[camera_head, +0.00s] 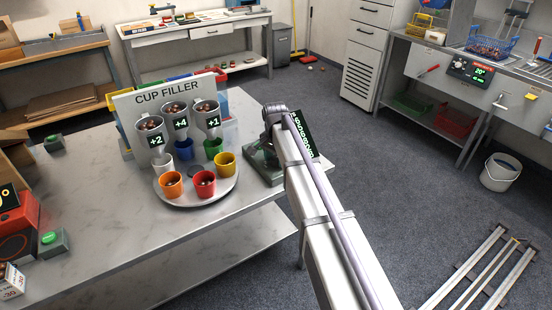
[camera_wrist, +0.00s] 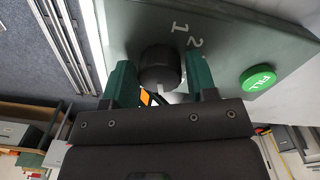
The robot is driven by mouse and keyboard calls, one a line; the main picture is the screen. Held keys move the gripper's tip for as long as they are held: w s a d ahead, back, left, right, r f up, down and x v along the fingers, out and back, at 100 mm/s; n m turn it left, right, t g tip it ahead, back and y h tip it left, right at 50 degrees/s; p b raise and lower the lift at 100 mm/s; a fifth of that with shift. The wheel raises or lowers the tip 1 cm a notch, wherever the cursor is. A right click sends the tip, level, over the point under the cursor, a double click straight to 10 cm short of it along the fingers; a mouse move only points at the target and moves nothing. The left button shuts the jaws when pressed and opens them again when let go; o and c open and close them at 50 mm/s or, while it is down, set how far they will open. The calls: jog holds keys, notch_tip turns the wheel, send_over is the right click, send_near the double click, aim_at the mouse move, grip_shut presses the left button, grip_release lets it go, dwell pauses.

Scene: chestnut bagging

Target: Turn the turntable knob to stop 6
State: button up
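The black turntable knob (camera_wrist: 160,66) sits on a grey panel in the wrist view, with the numerals 1 and 2 beside it. A green FILL button (camera_wrist: 258,78) is to its right. My gripper (camera_wrist: 161,78) has one dark green finger on each side of the knob, very close to it. I cannot tell whether the fingers press on it. Numeral 6 is not in sight. In the head view, the round turntable (camera_head: 196,203) carries orange (camera_head: 171,184), red (camera_head: 204,183), yellow (camera_head: 225,164), white, green and blue cups. My arm hides the knob there.
The cup filler sign (camera_head: 165,98) stands behind funnels marked +2, +4 and +1. A red appliance (camera_head: 15,225) and a green button box (camera_head: 52,241) are at the table's left. The table's front left (camera_head: 110,255) is clear. A white bucket (camera_head: 499,172) stands on the floor.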

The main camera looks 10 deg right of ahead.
aim_at(276, 158)
jog(key=shift+o, duration=1.2)
notch_tip(276, 158, up, 11)
jog(key=p, duration=1)
jog(key=shift+p, duration=0.4)
jog(key=shift+w+f, duration=0.1)
jog(key=shift+f, duration=0.05)
jog(key=s+n, duration=0.9)
jog(key=s, duration=1.9)
jog(key=shift+n, duration=0.4)
